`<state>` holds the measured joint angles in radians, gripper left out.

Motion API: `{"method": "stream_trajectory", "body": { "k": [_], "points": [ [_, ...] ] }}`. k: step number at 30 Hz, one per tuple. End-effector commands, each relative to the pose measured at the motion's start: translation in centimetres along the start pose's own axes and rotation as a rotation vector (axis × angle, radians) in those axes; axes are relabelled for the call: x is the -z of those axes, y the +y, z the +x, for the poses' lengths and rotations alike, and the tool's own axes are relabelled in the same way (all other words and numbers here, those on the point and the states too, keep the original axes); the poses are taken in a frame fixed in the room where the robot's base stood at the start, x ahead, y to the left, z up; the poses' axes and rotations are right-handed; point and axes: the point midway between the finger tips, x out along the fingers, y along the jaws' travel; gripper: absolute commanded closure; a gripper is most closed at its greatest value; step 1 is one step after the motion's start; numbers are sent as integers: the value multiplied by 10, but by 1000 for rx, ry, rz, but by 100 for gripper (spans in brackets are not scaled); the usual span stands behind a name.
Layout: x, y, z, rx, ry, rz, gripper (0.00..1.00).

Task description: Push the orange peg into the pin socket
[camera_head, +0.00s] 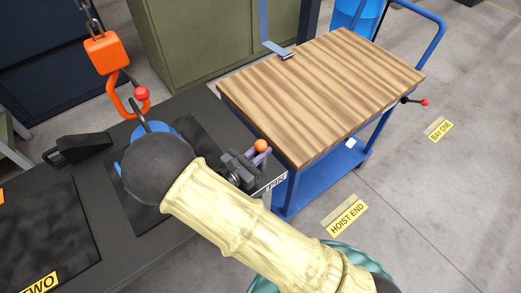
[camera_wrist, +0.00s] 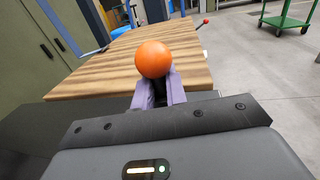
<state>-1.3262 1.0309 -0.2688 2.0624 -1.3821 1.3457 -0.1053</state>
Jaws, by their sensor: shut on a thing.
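The orange peg (camera_head: 260,146) shows as a round orange knob, in the head view at the right end of the dark bench and in the wrist view (camera_wrist: 153,59) at the middle. My gripper (camera_head: 256,159) has purple fingers, and in the wrist view the fingers (camera_wrist: 158,92) are shut on the peg just below its knob. The peg's lower part is hidden by the fingers. A white label reading "PIN" (camera_head: 276,184) is on the bench edge right beside my gripper. The pin socket itself cannot be made out; my gripper and arm cover that spot.
A blue cart with a wooden top (camera_head: 320,90) stands close beyond the peg. An orange hoist hook (camera_head: 107,55) hangs on a chain at the left, near a red knob (camera_head: 142,93). The dark bench (camera_head: 115,225) holds black mats. Open floor lies to the right.

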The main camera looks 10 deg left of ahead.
Motion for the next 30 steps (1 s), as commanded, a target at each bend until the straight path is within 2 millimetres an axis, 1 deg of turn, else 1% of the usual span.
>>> {"method": "stream_trajectory", "body": {
  "k": [2,3,5,6,7,15,20,23,30],
  "points": [
    [2,0,0,0,0,0,100],
    [2,0,0,0,0,0,82],
    [2,0,0,0,0,0,71],
    [2,0,0,0,1,0,63],
    [2,0,0,0,1,0,61],
    [2,0,0,0,1,0,61],
    [2,0,-10,-2,1,1,61],
    [2,1,-23,-3,1,3,61],
    [2,1,-70,-4,1,3,61]
  ]
}}
